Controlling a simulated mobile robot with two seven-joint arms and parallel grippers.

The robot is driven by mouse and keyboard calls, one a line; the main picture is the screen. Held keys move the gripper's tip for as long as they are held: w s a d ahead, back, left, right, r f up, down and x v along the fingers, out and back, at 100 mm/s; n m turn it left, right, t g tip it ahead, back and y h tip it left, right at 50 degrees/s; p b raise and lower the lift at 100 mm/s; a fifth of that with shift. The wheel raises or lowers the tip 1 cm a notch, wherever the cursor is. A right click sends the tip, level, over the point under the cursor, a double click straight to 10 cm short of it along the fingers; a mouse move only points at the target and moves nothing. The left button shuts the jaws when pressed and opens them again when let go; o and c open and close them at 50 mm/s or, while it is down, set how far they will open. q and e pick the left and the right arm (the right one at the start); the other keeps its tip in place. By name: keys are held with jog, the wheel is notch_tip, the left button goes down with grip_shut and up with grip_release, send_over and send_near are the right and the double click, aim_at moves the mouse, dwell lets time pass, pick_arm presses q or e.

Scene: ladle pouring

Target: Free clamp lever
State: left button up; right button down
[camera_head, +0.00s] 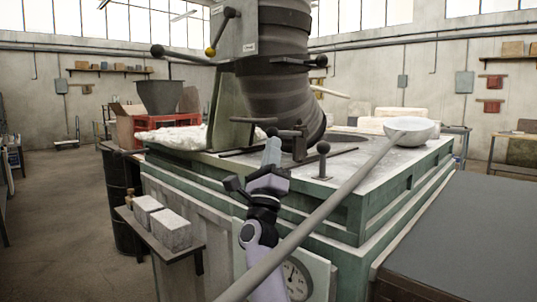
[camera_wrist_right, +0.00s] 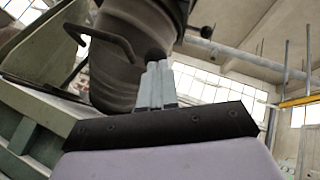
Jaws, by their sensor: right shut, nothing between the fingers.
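My right gripper (camera_head: 272,146) points up over the front edge of the furnace top, its fingers closed and empty. In the right wrist view the closed fingers (camera_wrist_right: 157,72) stand in front of the dark ribbed column. Close behind the fingertips in the head view is a black clamp lever (camera_head: 288,132) at the column's foot; I cannot tell whether they touch. A short upright lever with a black ball knob (camera_head: 323,148) stands on the furnace top to the right of the gripper. My left gripper is not in view.
A ladle (camera_head: 410,126) has its bowl above the right of the furnace top (camera_head: 350,180); its long handle crosses diagonally in front of my right arm. A side shelf (camera_head: 165,240) holds pale blocks. A dark table (camera_head: 470,240) is at right.

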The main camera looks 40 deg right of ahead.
jog(key=shift+r, duration=0.75)
pick_arm(q)
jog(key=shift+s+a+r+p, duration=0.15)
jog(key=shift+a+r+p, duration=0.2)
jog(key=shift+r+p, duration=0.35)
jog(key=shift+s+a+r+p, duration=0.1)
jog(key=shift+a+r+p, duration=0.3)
jog(key=shift+p, duration=0.55)
pick_arm(e)
notch_tip(320, 180, up, 8)
send_over(275, 131)
jog(key=shift+s+d+r, duration=0.15)
jog(key=shift+s, duration=0.25)
jog(key=b+v, duration=0.2)
jog(key=v, duration=0.4)
jog(key=shift+f, duration=0.25)
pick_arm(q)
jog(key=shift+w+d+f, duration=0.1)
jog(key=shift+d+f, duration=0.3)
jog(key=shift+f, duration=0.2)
pick_arm(e)
jog(key=shift+s+a+f, duration=0.2)
jog(key=shift+a+f, duration=0.05)
jog(key=shift+a, duration=0.05)
